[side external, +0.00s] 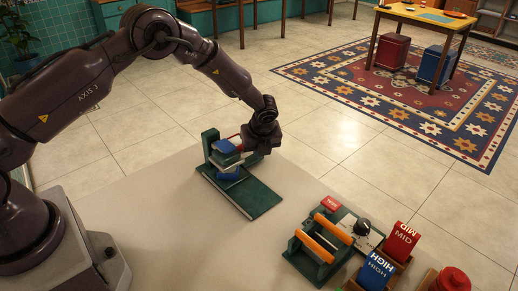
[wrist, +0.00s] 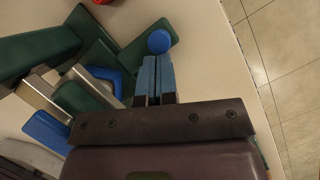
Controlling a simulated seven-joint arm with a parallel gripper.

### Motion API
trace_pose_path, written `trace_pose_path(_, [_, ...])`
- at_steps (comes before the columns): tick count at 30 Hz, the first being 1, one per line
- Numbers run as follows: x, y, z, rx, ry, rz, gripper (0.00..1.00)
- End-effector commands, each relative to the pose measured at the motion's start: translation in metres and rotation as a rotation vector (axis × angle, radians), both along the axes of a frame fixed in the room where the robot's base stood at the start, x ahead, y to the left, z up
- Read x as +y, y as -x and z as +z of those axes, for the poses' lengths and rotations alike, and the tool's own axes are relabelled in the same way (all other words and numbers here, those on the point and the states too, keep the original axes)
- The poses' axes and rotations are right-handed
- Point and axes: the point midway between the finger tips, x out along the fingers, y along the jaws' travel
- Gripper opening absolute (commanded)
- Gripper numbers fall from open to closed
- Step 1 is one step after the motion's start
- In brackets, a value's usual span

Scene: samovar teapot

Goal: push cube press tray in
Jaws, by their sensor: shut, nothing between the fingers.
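The cube press stands on the table in the side external view, with a green upright frame and a flat green base plate (side external: 252,198). A blue block (side external: 228,174) sits low in the frame and another blue part (side external: 224,146) is higher up; I cannot tell which is the tray. My gripper (side external: 252,147) is close against the right side of the frame. In the wrist view my gripper (wrist: 157,62) has its blue fingers shut together and empty. A round blue knob (wrist: 159,41) is just beyond the fingertips; contact is unclear. Green press parts (wrist: 85,97) lie to the left.
Right of the press are a green rack with orange bars (side external: 322,238), a dark knob (side external: 362,227), a red MID block (side external: 402,240), a blue HIGH block (side external: 376,270) and a red round object (side external: 453,282). The left part of the table (side external: 150,215) is clear.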

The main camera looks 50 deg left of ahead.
Motion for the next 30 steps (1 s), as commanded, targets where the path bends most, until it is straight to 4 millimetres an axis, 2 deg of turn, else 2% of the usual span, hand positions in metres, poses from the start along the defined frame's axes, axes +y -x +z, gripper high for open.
trace_pose_path(7, [-0.037,0.018,0.005,-0.001,0.000,-0.006,0.00])
trace_pose_path(9, [-0.040,0.019,0.024,-0.005,0.002,-0.002,0.00])
trace_pose_path(15, [-0.054,0.027,0.065,-0.004,0.001,-0.003,0.00])
trace_pose_path(21, [-0.062,0.032,0.088,-0.001,0.000,-0.001,0.00])
trace_pose_path(26, [-0.065,0.033,0.094,-0.014,0.008,0.043,0.00])
trace_pose_path(30, [-0.066,0.045,0.088,-0.028,0.040,0.214,0.00])
